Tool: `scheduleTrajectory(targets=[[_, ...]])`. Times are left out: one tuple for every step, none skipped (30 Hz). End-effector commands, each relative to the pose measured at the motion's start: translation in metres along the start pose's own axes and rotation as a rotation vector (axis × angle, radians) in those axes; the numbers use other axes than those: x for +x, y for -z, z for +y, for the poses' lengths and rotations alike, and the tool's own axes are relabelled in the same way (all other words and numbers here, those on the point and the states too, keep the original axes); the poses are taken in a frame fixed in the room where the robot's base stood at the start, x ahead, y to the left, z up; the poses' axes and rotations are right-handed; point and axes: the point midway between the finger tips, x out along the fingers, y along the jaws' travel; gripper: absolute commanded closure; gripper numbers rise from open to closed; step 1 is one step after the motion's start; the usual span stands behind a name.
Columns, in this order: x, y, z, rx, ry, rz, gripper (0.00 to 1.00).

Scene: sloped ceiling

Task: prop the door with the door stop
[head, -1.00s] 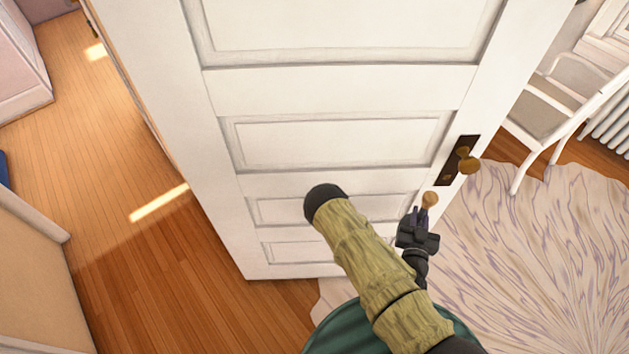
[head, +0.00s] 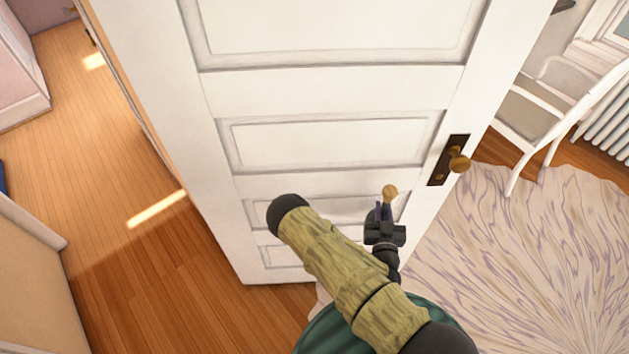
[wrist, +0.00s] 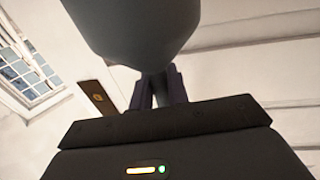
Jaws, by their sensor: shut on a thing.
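The white panelled door (head: 330,88) stands ajar in front of me in the head view, with a brass knob (head: 458,160) on a dark plate near its right edge. My gripper (head: 381,211) is in front of the door's lower panels, left of and below the knob. It is shut on the door stop (head: 389,192), whose tan rounded end sticks up above the fingers. In the wrist view the door stop (wrist: 135,30) is a large grey, shaded rounded form above the dark fingers (wrist: 158,90). I cannot tell whether it touches the door.
Bare wooden floor (head: 140,250) lies left of the door, with clear room. A pale purple-veined rug (head: 510,260) covers the floor at right. A white chair (head: 540,120) and a radiator (head: 608,125) stand at the upper right. Low furniture (head: 25,270) is at the lower left.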

Motion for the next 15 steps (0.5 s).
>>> scheduleTrajectory(targets=[[0.001, 0.002, 0.000, -0.002, 0.000, 0.005, 1.00], [0.001, 0.002, 0.000, -0.002, 0.000, 0.005, 1.00], [0.001, 0.002, 0.000, -0.002, 0.000, 0.005, 1.00], [0.001, 0.002, 0.000, -0.002, 0.000, 0.005, 1.00], [0.001, 0.002, 0.000, -0.002, 0.000, 0.005, 1.00], [0.001, 0.002, 0.000, -0.002, 0.001, 0.005, 1.00], [0.001, 0.002, 0.000, -0.002, 0.001, 0.005, 1.00], [0.001, 0.001, 0.000, -0.002, 0.001, 0.005, 1.00], [0.001, 0.000, 0.000, -0.002, 0.001, 0.005, 1.00], [0.001, -0.001, 0.000, -0.002, 0.001, 0.005, 1.00], [0.001, -0.003, 0.000, -0.002, 0.001, 0.005, 1.00], [0.001, -0.006, 0.000, -0.002, 0.001, 0.005, 1.00], [0.001, -0.009, 0.000, -0.002, 0.002, 0.005, 1.00], [0.001, -0.013, -0.001, -0.002, 0.002, 0.005, 1.00], [0.000, -0.018, -0.001, -0.002, 0.002, 0.005, 1.00]])
